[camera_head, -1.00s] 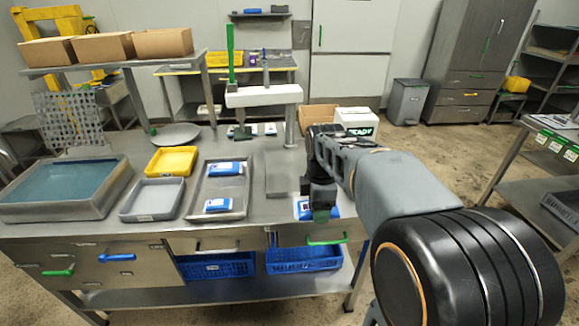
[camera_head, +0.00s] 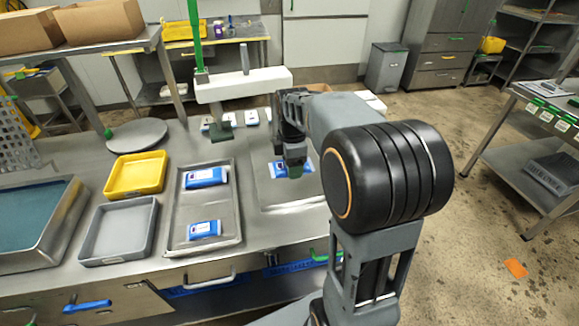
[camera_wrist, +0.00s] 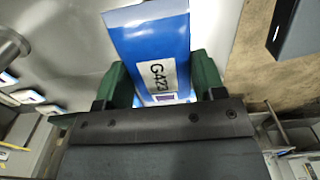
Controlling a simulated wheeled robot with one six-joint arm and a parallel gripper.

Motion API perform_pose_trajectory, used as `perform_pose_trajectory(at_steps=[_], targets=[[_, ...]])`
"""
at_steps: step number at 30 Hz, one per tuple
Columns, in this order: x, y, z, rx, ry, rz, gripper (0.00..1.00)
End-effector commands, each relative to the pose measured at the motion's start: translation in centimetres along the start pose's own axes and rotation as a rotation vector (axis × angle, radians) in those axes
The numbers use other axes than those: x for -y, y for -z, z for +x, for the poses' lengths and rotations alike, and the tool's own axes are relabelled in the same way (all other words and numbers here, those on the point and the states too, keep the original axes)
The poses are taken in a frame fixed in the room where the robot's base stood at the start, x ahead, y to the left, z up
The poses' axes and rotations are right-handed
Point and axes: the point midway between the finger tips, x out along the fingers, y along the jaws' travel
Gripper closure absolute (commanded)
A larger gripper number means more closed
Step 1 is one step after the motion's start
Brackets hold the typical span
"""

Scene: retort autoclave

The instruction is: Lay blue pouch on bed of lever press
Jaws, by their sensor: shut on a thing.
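My gripper (camera_head: 294,168) is shut on the blue pouch (camera_head: 277,170), whose near part it hides in the head view. In the wrist view the pouch (camera_wrist: 155,42) is blue with a white end and a label reading G423, pinched between two green fingers. The lever press has a white beam (camera_head: 243,84) and a tall green lever (camera_head: 194,32). Its bed is a flat grey metal plate (camera_head: 290,197). The pouch appears over the bed in the head view; I cannot tell whether it touches.
A metal tray (camera_head: 204,246) with two blue pouches lies left of the bed. Beside it are a yellow tray (camera_head: 136,190), a grey tray (camera_head: 119,255) and a water basin (camera_head: 70,215). Several small white-and-blue items lie behind the bed, near the press.

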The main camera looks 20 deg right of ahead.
Motion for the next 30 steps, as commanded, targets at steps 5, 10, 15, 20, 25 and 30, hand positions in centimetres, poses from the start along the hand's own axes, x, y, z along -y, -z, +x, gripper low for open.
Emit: perform_pose_trajectory(at_steps=[5,10,15,20,25,30], targets=[[-4.4,-0.9,2.2,0.000,0.004,-0.001,0.62],[-6.6,-1.4,5.0,0.000,0.002,0.001,0.62],[-7.8,-1.7,6.6,0.000,0.000,0.003,0.62],[-8.2,-1.9,7.0,0.000,-0.001,0.003,0.62],[-8.8,-2.0,8.1,0.000,0.001,0.004,0.62],[-8.7,-2.0,10.3,0.000,0.002,0.003,0.62]])
